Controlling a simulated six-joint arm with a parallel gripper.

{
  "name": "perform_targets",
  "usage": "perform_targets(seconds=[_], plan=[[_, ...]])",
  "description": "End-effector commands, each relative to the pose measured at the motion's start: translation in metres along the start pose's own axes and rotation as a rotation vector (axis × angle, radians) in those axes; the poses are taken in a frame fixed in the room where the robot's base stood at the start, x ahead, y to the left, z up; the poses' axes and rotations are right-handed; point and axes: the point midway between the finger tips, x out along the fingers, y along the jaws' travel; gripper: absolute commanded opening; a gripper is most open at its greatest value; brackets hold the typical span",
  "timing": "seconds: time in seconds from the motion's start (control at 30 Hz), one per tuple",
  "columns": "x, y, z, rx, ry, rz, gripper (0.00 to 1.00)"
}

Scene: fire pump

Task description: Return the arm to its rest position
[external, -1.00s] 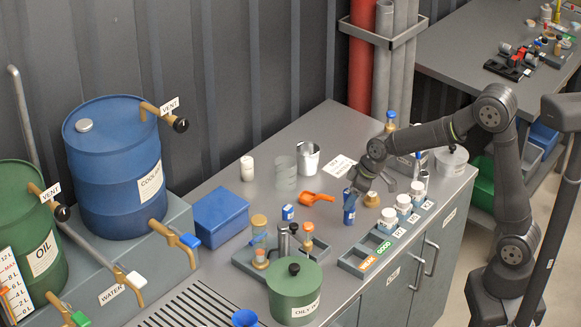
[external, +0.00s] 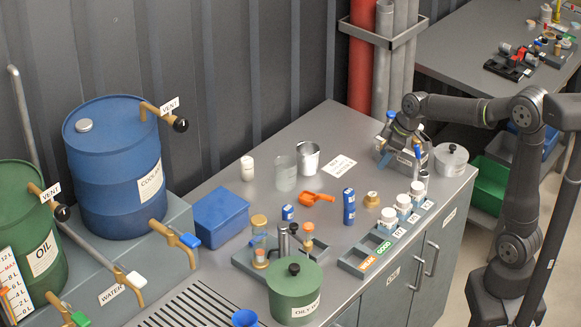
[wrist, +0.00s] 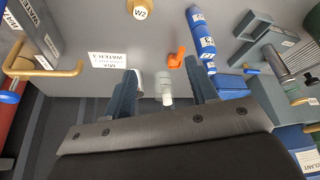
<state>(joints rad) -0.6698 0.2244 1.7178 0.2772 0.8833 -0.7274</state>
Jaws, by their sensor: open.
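My gripper (external: 402,154) is in the external view near the back right of the bench, pointing down, in front of a grey apparatus there. In the wrist view my gripper (wrist: 163,88) has its two blue-grey fingers spread with nothing clamped between them. My arm reaches in from the right, its forearm roughly level.
An orange scoop (external: 315,198), a metal cup (external: 308,158) and a clear beaker (external: 285,174) stand mid-bench. White-lidded jars (external: 404,203) line the labelled tray at the front edge. A grey lidded pot (external: 451,160) is right of my gripper. A blue box (external: 220,217) is left.

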Motion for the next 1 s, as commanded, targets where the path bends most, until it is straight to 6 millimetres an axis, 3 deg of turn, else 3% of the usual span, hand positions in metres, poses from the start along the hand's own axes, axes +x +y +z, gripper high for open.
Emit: perform_targets(seconds=[0.2,1.0], plan=[[0.015,0.007,-0.040,-0.007,-0.003,-0.007,0.53],[0.072,0.017,-0.163,-0.017,-0.006,-0.013,0.53]])
